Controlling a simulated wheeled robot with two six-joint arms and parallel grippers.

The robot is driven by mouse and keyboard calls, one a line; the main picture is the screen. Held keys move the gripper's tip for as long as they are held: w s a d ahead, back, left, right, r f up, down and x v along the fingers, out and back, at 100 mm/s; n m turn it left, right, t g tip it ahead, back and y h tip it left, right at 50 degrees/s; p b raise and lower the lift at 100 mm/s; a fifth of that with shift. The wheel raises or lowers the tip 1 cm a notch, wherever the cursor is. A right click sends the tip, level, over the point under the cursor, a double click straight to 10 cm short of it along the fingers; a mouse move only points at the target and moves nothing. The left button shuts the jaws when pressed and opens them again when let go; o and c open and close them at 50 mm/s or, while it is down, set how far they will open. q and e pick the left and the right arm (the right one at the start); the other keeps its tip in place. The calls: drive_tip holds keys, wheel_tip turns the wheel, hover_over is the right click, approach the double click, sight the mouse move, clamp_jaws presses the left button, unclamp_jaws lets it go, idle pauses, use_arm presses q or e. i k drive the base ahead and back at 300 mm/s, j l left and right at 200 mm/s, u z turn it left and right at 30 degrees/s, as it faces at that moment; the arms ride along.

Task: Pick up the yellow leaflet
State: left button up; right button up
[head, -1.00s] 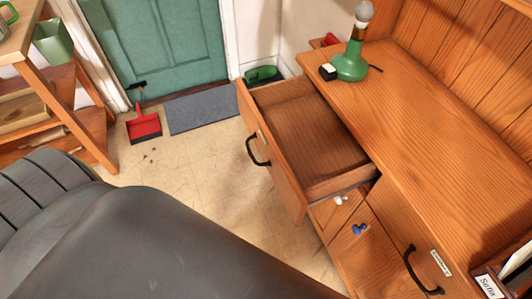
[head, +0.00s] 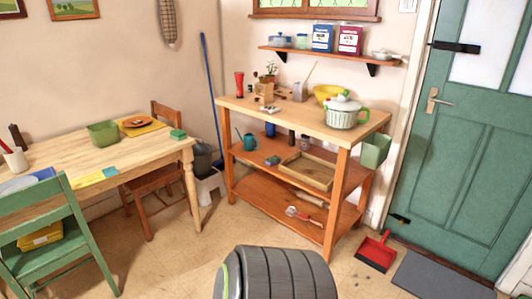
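A flat yellow piece with a pale blue end (head: 95,178) lies near the front edge of the wooden table (head: 60,157) at the left; it looks like the yellow leaflet, but it is too small to read. A yellow mat (head: 157,128) lies further back on the same table under an orange plate (head: 138,121). Neither of my grippers shows in the head view. A dark grey ribbed part at the bottom middle seems to be mine.
A green chair (head: 65,225) stands before the table, with a yellow box (head: 40,237) on its seat. A brown chair (head: 160,185) stands behind. A shelved workbench (head: 325,137) stands at the middle right. A red dustpan (head: 375,252) lies by the green door (head: 465,150).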

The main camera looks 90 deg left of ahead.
sight(85, 181)
drive_tip(key=u, duration=4.05)
drive_tip(key=i+l+u, duration=0.1)
drive_tip(key=u, duration=0.25)
drive_tip(key=i+l+u, duration=0.25)
drive_tip(key=i+l, duration=0.15)
drive_tip(key=l, duration=0.25)
drive_tip(key=i+l+u, duration=0.1)
drive_tip(key=l, duration=0.25)
drive_tip(key=i+l+u, duration=0.15)
drive_tip(key=l, duration=0.25)
drive_tip(key=i+l+u, duration=0.1)
drive_tip(key=i+l, duration=0.15)
drive_tip(key=i+l+u, duration=0.1)
drive_tip(key=l, duration=0.4)
